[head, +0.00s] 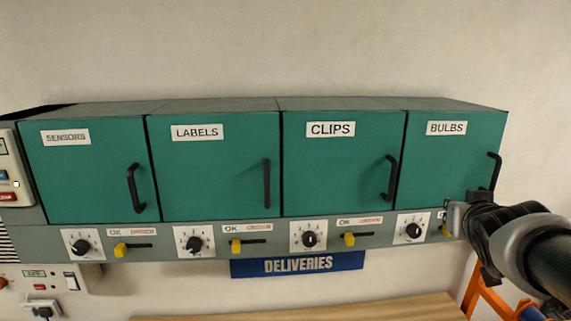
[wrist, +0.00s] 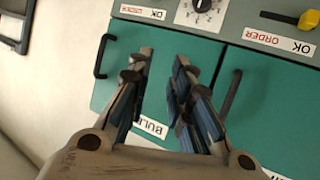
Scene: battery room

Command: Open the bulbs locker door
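The green bulbs locker door (head: 440,165) is shut, at the right end of the locker row. Its "BULBS" label (head: 446,128) is at the top, and its black bar handle (head: 494,172) is on the right side. In the wrist view, which is upside down, the door (wrist: 165,75) lies behind the fingers and its handle (wrist: 103,56) is to their left. My gripper (head: 453,215) is in front of the door's lower edge, below and left of the handle. The wrist view shows my gripper (wrist: 164,58) open and empty, apart from the handle. The fingers partly hide the label.
The clips door (head: 340,165) beside it is shut. Below the doors runs a grey panel with a dial (head: 412,229) and a yellow slider (head: 446,230), partly hidden by my gripper. An orange frame (head: 487,303) stands below. Plain wall is right of the lockers.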

